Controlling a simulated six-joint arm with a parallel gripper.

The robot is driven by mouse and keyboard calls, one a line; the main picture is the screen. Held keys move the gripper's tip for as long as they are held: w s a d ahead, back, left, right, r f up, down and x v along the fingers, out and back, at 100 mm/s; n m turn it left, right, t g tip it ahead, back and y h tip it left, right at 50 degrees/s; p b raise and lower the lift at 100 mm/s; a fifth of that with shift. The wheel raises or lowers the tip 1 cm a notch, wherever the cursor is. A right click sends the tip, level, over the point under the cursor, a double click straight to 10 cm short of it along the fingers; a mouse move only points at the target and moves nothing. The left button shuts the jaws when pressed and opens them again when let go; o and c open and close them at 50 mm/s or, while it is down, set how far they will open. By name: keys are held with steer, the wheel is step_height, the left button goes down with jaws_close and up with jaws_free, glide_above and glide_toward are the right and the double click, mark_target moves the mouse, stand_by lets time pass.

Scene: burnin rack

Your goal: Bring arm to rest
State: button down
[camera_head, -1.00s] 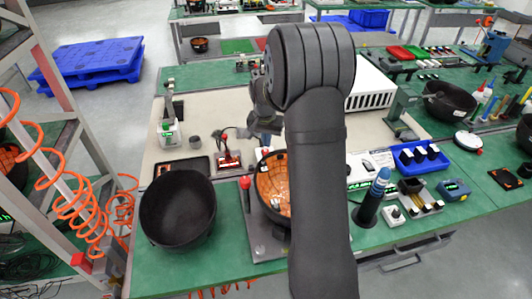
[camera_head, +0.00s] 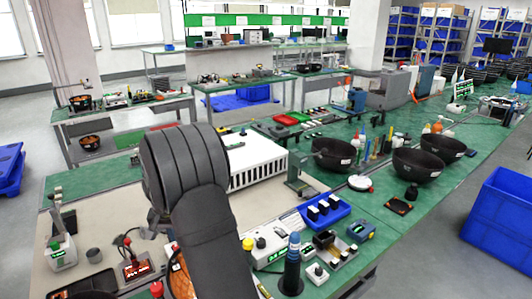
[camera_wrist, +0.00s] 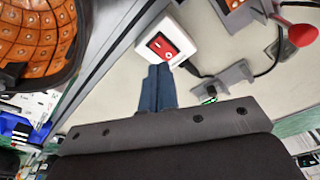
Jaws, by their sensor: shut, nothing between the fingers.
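My gripper (camera_wrist: 157,80) shows in the wrist view with its two blue fingers together and nothing between them. It hangs over the pale mat (camera_wrist: 125,85), with its tips near a small white box with a red and black face (camera_wrist: 166,46). I cannot tell whether the tips touch the box. In the head view my dark arm rises from the bottom over the bench, and it hides the gripper.
An orange-lined bowl (camera_wrist: 35,38) is left of the gripper. A red-knobbed lever (camera_wrist: 302,35) is at the right. In the head view, a white slotted case (camera_head: 258,165), a blue tray (camera_head: 323,210) and a dark blue-topped cylinder (camera_head: 292,270) stand right of my arm.

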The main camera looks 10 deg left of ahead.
step_height(320, 180, down, 4)
steer(key=shift+f, duration=0.15)
stand_by(0.4)
step_height(320, 180, up, 7)
steer(key=shift+f, duration=0.2)
step_height(320, 180, down, 7)
steer(key=shift+f, duration=0.1)
steer(key=s+d+r+n+y, duration=0.1)
steer(key=s+d+r+n, duration=0.1)
steer(key=r, duration=0.8)
steer(key=s+d+r+n, duration=0.1)
steer(key=r+n, duration=0.3)
steer(key=r, duration=0.7)
steer(key=shift+s+d+r+y, duration=0.2)
steer(key=shift+s+d+y, duration=0.2)
steer(key=shift+d, duration=0.1)
